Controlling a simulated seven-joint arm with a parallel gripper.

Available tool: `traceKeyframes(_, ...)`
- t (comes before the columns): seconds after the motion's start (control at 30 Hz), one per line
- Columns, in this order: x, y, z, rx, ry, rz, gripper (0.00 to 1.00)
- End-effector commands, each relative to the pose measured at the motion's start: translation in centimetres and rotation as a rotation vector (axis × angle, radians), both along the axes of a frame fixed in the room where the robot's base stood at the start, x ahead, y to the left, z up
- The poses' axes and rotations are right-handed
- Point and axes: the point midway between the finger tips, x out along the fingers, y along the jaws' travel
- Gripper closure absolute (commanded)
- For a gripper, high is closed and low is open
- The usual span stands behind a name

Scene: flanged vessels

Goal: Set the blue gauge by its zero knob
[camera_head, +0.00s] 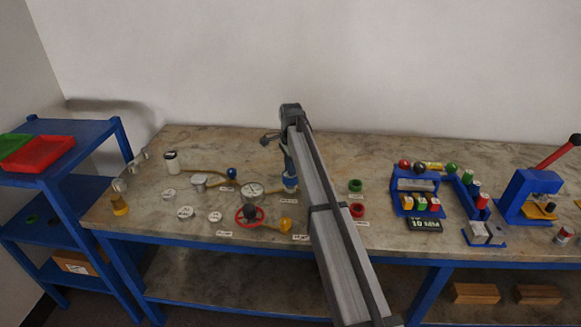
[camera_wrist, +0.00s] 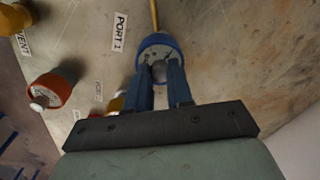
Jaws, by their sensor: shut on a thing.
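The blue gauge (camera_wrist: 158,44) shows in the wrist view as a round blue-rimmed body with a grey face, a thin yellow rod or hose running up from it. A small grey knob (camera_wrist: 159,72) sits at its near side. My gripper (camera_wrist: 161,78) has its two blue fingers close around this knob and is shut on it. In the head view my gripper (camera_head: 290,183) is low over the middle of the bench, with blue at its tip. My arm hides part of this spot, and the gauge's reading cannot be made out.
The head view shows a red handwheel (camera_head: 249,214), a dial (camera_head: 252,189), a yellow fitting (camera_head: 286,225) and a green ring (camera_head: 355,186) nearby on the bench.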

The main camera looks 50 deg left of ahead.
Motion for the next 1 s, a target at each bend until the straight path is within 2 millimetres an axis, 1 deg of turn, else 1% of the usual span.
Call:
traceKeyframes(0.17,0.0,-0.01,-0.02,0.0,0.0,0.046,1.0)
traceKeyframes(0.37,0.01,-0.01,-0.02,0.0,0.0,0.168,1.0)
traceKeyframes(1.0,0.03,-0.03,-0.03,0.0,0.001,0.749,1.0)
